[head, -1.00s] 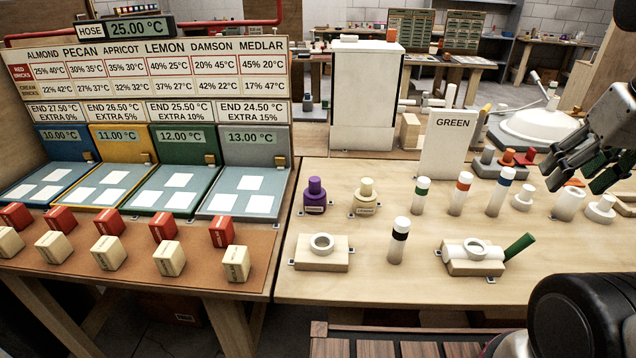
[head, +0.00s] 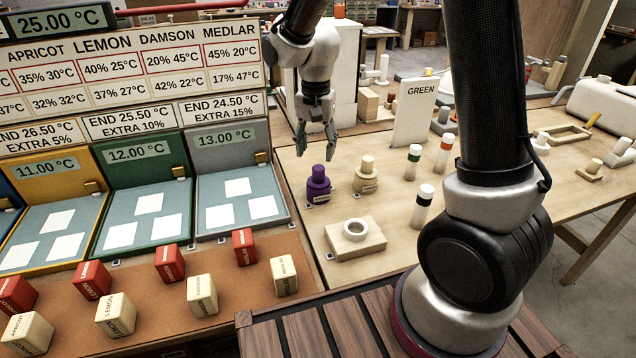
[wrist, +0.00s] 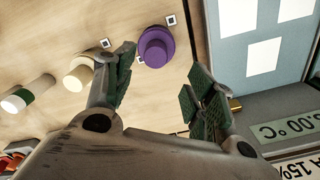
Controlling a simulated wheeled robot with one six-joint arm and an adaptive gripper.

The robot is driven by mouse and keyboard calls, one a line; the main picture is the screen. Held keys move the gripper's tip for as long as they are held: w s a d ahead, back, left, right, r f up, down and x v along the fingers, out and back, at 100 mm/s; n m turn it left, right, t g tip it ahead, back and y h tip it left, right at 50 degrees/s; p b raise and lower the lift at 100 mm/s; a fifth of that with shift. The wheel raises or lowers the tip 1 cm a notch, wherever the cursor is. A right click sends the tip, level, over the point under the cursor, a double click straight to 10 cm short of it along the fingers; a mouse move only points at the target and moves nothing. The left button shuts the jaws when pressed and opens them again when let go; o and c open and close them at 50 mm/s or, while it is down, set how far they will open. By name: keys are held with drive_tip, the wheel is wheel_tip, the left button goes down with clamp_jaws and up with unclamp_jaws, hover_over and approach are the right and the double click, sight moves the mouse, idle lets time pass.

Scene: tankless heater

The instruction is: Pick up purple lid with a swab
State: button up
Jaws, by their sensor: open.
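The purple bottle with its purple lid (head: 318,170) stands upright on the wooden table, left of a cream-capped bottle (head: 366,174). In the wrist view the purple lid (wrist: 155,50) shows from above, just beyond and between the fingers. My gripper (head: 315,140) is open and empty, pointing down above and behind the purple bottle, apart from it. Its fingers also show spread in the wrist view (wrist: 160,85). I cannot make out a swab in these frames.
A wooden block with a white ring (head: 356,238) stands in front of the bottles. Capped white tubes (head: 422,205) and a GREEN sign (head: 414,112) stand to the right. The coloured panels (head: 240,195) and red and cream bricks (head: 202,294) are at left.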

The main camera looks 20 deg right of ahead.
sight(319, 167)
drive_tip(key=f, duration=0.7)
drive_tip(key=shift+s+d, duration=0.25)
drive_tip(key=c, duration=1.2)
